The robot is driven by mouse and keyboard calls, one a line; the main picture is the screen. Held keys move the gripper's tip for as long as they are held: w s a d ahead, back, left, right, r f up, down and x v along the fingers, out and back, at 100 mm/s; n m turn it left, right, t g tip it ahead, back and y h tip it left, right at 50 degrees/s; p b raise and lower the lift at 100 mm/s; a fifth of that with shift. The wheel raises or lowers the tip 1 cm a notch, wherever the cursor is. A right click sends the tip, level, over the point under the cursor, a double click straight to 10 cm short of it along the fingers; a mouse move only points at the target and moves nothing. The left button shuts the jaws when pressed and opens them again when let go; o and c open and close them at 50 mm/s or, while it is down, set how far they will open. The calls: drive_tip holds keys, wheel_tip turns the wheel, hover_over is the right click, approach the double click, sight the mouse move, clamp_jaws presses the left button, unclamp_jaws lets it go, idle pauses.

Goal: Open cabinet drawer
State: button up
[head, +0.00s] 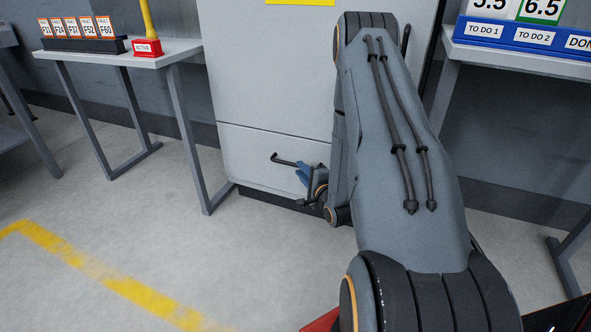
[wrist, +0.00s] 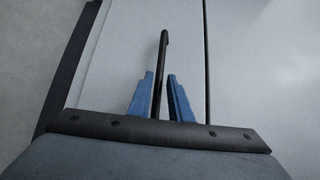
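The light grey cabinet (head: 265,70) stands straight ahead, with a wide drawer (head: 245,145) at its bottom. The drawer front looks flush with the cabinet. Its dark bar handle (head: 283,160) shows left of my arm; the right part is hidden. My gripper (head: 303,172), with blue fingers, is at the handle. In the wrist view the handle (wrist: 160,75) passes between the two fingers of my gripper (wrist: 161,85), with a narrow gap visible beside it. The fingers look apart and not clamped on it. The drawer front (wrist: 125,60) lies behind.
A table (head: 125,57) with a label rack (head: 85,44) and a red block (head: 147,48) stands left of the cabinet. Another table (head: 500,53) with a blue label rack (head: 520,35) stands right. The floor before the drawer is clear, with a yellow line (head: 100,275).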

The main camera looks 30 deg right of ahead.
drive_tip(key=w, duration=0.1)
drive_tip(key=w+b, duration=0.1)
drive_tip(key=w, duration=0.2)
drive_tip(key=shift+w+d+f+b, duration=0.3)
drive_tip(key=shift+w+f+b, duration=0.05)
drive_tip(key=shift+w, duration=0.05)
clamp_jaws()
